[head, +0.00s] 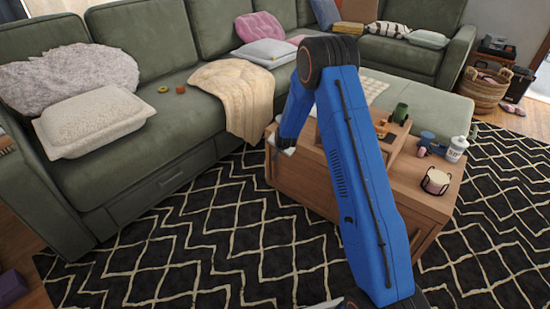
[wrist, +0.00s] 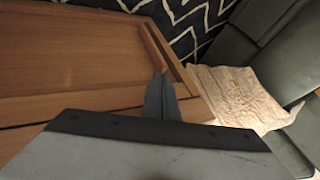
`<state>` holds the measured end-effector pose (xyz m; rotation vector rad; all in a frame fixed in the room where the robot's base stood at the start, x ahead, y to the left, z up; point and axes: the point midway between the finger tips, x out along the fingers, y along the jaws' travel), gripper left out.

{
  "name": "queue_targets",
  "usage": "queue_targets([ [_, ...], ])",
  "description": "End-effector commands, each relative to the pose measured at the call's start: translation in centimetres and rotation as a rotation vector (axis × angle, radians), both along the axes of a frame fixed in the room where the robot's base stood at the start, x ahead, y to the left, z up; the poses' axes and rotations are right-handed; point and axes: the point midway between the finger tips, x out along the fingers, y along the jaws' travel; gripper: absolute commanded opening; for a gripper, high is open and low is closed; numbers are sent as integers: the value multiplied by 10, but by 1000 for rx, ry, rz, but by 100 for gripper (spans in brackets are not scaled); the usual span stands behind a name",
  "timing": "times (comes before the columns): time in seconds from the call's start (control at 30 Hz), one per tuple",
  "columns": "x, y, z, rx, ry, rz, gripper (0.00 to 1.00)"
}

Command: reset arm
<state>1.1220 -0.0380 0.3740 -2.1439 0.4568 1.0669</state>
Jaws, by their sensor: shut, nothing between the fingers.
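My blue arm rises from the bottom of the head view, bends at a dark elbow and reaches down behind it toward the left end of the wooden coffee table (head: 300,180). In the wrist view my gripper (wrist: 161,78) shows its fingers together, shut and empty. It is above the wooden table top (wrist: 70,60), near a raised edge.
A green sectional sofa (head: 150,50) runs along the back and left, with a cream blanket (head: 235,95) hanging over its seat. A white bottle (head: 456,149), a green mug (head: 400,113) and a round holder (head: 436,181) stand on the table. The patterned rug (head: 200,250) in front is clear.

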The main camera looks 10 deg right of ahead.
Motion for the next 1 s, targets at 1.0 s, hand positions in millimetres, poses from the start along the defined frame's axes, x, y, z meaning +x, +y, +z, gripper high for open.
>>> queue_targets([
  [1.0, -104, -2, 201, -71, 45, 184, 0],
])
